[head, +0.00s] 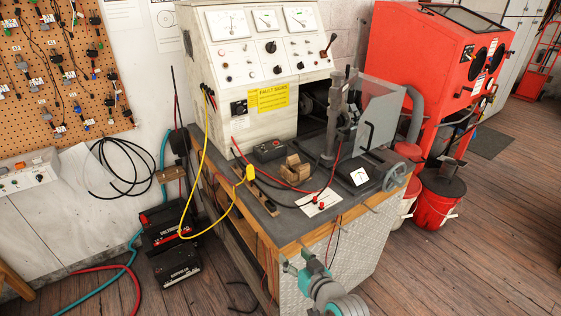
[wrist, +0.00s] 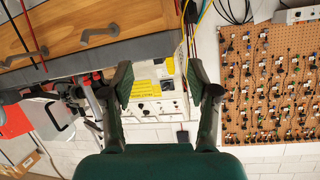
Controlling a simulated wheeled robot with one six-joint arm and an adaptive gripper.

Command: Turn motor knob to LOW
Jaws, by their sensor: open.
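The white test bench console (head: 222,55) carries three dial gauges, small knobs and switches. A black knob (head: 270,47) sits mid-panel, and a lever (head: 328,44) is at its right. Lower down, a black control (head: 239,107) sits left of a yellow sign (head: 269,98). I cannot read which one is the motor knob or its setting. My gripper (wrist: 160,80) is open and empty, with the console (wrist: 172,106) well beyond its fingers. In the head view my arm is in front of the bench, apart from the console.
Batteries (head: 172,250) stand at left. A pegboard (head: 62,65) hangs on the wall. Open floor lies in front.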

